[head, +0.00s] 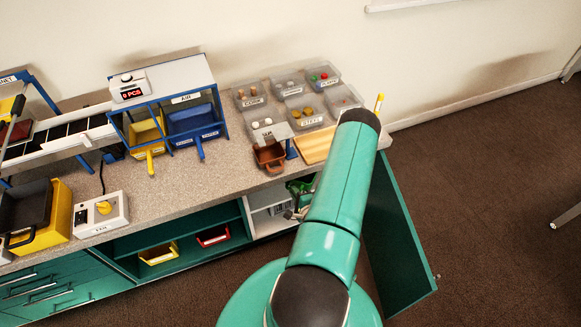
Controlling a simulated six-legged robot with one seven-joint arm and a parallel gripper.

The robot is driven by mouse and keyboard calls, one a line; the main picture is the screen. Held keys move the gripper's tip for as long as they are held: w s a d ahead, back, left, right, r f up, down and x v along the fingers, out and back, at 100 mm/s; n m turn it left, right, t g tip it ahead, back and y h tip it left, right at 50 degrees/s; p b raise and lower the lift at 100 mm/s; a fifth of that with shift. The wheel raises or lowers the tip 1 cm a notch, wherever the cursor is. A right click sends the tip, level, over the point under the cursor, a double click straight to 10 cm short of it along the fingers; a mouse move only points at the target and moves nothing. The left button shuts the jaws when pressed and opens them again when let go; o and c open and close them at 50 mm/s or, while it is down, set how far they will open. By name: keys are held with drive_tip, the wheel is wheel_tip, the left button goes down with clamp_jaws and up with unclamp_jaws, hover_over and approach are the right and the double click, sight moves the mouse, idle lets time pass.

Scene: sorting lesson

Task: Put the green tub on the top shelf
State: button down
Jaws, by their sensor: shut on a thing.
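The green tub (297,187) shows partly at the left of my arm, in front of the opening of a white cabinet (264,223) under the counter. My gripper (293,212) is mostly hidden behind my arm; a small grey part of it shows beside the tub. It is shut on the green tub. The cabinet has shelf space inside, with a label on it, and its teal door (393,240) stands open to the right. I cannot tell whether the tub touches a shelf.
On the counter (215,172) above are a brown tub (269,157), clear labelled trays (300,105), a wooden board (313,148) and a blue sorting frame (165,100). Yellow (159,253) and red (213,236) tubs sit in the teal shelving at left.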

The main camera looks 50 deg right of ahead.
sight(296, 185)
drive_tip(key=w+d+f, duration=0.1)
drive_tip(key=d, duration=0.1)
drive_tip(key=w+d+f, duration=0.1)
drive_tip(key=w, duration=0.1)
drive_tip(key=w+d+f, duration=0.1)
drive_tip(key=w+d, duration=0.1)
drive_tip(key=shift+d+f, duration=0.25)
drive_tip(key=shift+d, duration=0.1)
drive_tip(key=w+d+f, duration=0.2)
drive_tip(key=f, duration=0.1)
drive_tip(key=d+f, duration=0.1)
drive_tip(key=f, duration=0.1)
drive_tip(key=shift+w+d, duration=0.1)
drive_tip(key=shift+w, duration=0.3)
drive_tip(key=shift+w+d+f, duration=0.3)
drive_tip(key=shift+d+f, duration=0.05)
drive_tip(key=shift+f, duration=0.2)
drive_tip(key=shift+s+f, duration=0.1)
drive_tip(key=shift+f, duration=1.35)
drive_tip(key=c, duration=1.5)
unclamp_jaws()
drive_tip(key=v, duration=1.2)
